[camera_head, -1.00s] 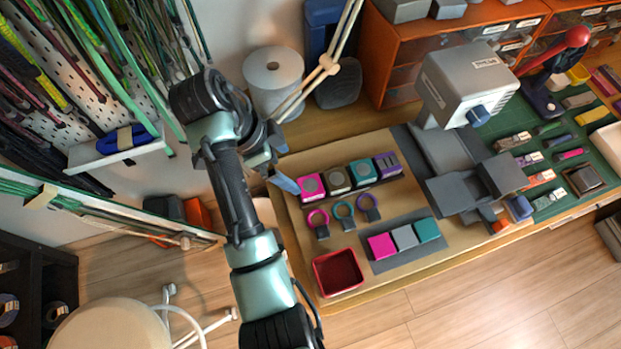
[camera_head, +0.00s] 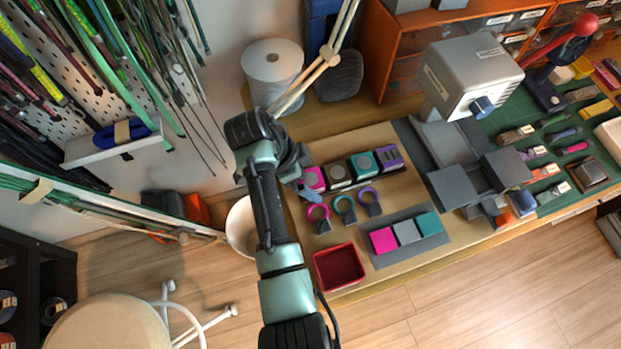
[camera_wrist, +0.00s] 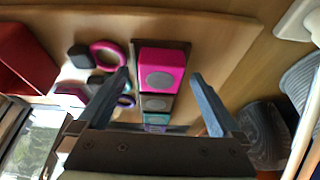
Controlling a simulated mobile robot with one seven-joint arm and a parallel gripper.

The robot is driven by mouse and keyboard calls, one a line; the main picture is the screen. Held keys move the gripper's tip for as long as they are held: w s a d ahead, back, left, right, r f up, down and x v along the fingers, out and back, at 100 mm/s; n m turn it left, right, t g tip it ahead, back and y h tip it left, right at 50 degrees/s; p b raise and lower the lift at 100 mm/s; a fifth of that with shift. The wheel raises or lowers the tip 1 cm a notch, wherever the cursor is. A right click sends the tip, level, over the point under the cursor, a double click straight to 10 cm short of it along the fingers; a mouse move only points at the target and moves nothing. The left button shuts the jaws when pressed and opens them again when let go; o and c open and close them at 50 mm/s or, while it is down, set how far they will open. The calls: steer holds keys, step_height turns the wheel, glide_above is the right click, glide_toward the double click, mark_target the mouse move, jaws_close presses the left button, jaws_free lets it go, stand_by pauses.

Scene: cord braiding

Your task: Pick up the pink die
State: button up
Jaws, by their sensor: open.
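A pink die (camera_head: 316,178) with a round grey face stands at the left end of a dark holder (camera_head: 350,182), beside a tan, a teal and a purple one. My gripper (camera_head: 305,190) is at its left side in the head view and hides part of it. In the wrist view the pink die (camera_wrist: 162,68) appears between the two open fingers of my gripper (camera_wrist: 160,75), with space on both sides. I cannot tell how far the fingertips are from it. Nothing is held.
Pink, teal and purple rings (camera_head: 344,205) lie in front of the holder. A plain pink block (camera_head: 383,240) sits with grey and teal blocks on a grey mat. A red tray (camera_head: 338,268) stands at the near edge. A white roll (camera_head: 272,70) stands behind my arm.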

mark_target(308, 180)
steer(key=shift+r, duration=0.1)
jaws_close()
stand_by(0.3)
steer(key=shift+r, duration=0.1)
step_height(308, 180, up, 10)
steer(key=shift+p, duration=0.35)
